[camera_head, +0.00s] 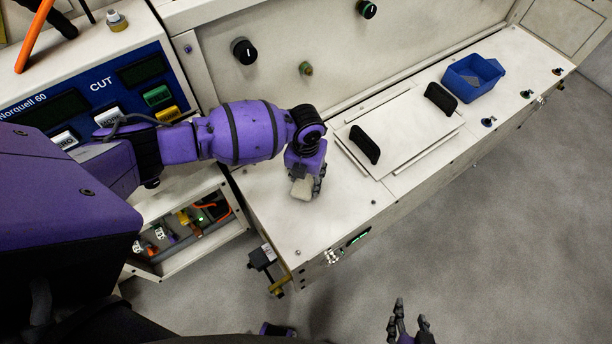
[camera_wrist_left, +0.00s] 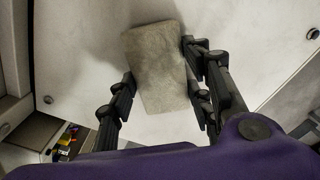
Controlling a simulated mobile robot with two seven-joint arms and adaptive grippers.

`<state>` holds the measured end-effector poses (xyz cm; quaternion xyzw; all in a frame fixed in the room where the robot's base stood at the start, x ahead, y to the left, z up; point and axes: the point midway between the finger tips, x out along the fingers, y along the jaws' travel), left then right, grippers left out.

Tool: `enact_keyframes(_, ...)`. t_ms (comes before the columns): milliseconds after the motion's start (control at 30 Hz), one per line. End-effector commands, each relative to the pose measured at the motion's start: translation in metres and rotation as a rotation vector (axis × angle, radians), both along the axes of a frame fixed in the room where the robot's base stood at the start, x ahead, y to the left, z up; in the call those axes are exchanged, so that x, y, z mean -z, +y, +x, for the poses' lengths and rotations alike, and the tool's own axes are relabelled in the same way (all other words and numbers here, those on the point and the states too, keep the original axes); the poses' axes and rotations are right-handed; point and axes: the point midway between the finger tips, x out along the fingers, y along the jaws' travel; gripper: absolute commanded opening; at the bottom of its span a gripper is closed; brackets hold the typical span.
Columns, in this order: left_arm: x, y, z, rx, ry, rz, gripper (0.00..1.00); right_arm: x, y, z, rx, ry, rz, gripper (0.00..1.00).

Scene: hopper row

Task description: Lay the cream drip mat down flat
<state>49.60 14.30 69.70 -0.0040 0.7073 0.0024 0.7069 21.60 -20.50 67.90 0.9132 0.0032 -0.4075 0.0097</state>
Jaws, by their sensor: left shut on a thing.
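The cream drip mat (camera_wrist_left: 158,68) is a small, pale, mottled rectangle between the fingers of my left gripper (camera_wrist_left: 160,98). In the head view the mat (camera_head: 301,188) shows below the fingers of my left gripper (camera_head: 306,178), over the near left part of the white machine top. The left gripper is shut on the mat's two long sides. I cannot tell whether the mat touches the surface. My right gripper (camera_head: 409,326) shows at the bottom of the head view, over the floor, with its fingers apart and nothing between them.
The white machine top (camera_head: 275,212) is bare around the mat. To the right are a lid panel with two black handles (camera_head: 364,145) (camera_head: 441,98) and a blue bin (camera_head: 472,77). An open compartment with wiring (camera_head: 197,222) lies at the lower left. A blue control panel (camera_head: 110,92) stands upper left.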

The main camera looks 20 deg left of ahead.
Motion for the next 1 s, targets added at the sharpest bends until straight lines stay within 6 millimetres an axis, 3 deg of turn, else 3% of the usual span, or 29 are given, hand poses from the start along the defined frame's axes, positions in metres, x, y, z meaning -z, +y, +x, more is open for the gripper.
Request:
enact_keyframes(700,0.012,0.0,0.0,0.0,0.001,0.001,0.24,0.011,-0.001,-0.009,-0.012,0.024,-0.005,0.4)
enact_keyframes(733,0.012,0.0,0.0,0.0,0.001,0.001,0.47,0.011,-0.001,-0.009,-0.012,0.024,-0.005,0.4)
enact_keyframes(900,0.012,0.0,0.0,0.0,0.001,0.0,0.68,0.011,-0.001,-0.009,-0.012,0.024,-0.005,0.4)
enact_keyframes(1000,0.012,0.0,0.0,0.0,0.001,0.0,0.68,0.011,-0.001,-0.009,-0.012,0.024,-0.005,0.4)
